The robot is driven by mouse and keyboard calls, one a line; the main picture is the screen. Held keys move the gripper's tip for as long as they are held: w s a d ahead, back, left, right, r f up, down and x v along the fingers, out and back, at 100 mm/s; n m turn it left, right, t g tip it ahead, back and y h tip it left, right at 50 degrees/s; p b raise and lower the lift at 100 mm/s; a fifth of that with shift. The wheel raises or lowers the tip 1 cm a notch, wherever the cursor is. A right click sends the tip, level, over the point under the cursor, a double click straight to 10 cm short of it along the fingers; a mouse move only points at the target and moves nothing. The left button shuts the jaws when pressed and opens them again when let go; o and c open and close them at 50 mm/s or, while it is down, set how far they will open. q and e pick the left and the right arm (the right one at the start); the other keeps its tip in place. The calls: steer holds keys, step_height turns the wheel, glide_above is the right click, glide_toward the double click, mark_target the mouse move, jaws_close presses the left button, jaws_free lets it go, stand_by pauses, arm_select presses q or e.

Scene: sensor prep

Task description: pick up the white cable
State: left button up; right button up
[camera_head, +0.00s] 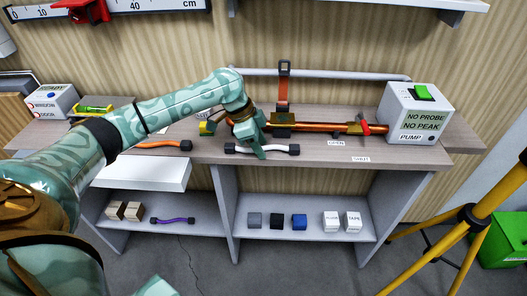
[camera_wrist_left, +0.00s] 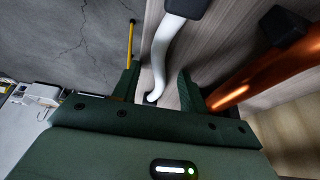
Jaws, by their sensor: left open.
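The white cable (camera_head: 278,149) lies near the front edge of the wooden bench top (camera_head: 208,150), with a dark plug at each end. My left gripper (camera_head: 257,148) is over the cable and hides part of it in the head view. In the left wrist view the white cable (camera_wrist_left: 164,48) runs down from a dark plug into the space between the two green fingers of the open gripper (camera_wrist_left: 158,88). A gap shows between the cable and each finger. My right gripper is not in view.
A copper pipe (camera_head: 312,126) with a red handle runs just behind the cable. A white pump box (camera_head: 416,112) stands at the right. An orange cable (camera_head: 163,144) lies to the left. A lower shelf (camera_head: 256,232) holds small blocks; a purple cable (camera_head: 172,221) lies lower left.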

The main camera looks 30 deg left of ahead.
arm_select(q)
steer(key=shift+r, duration=0.1)
steer(key=shift+c, duration=1)
jaws_close()
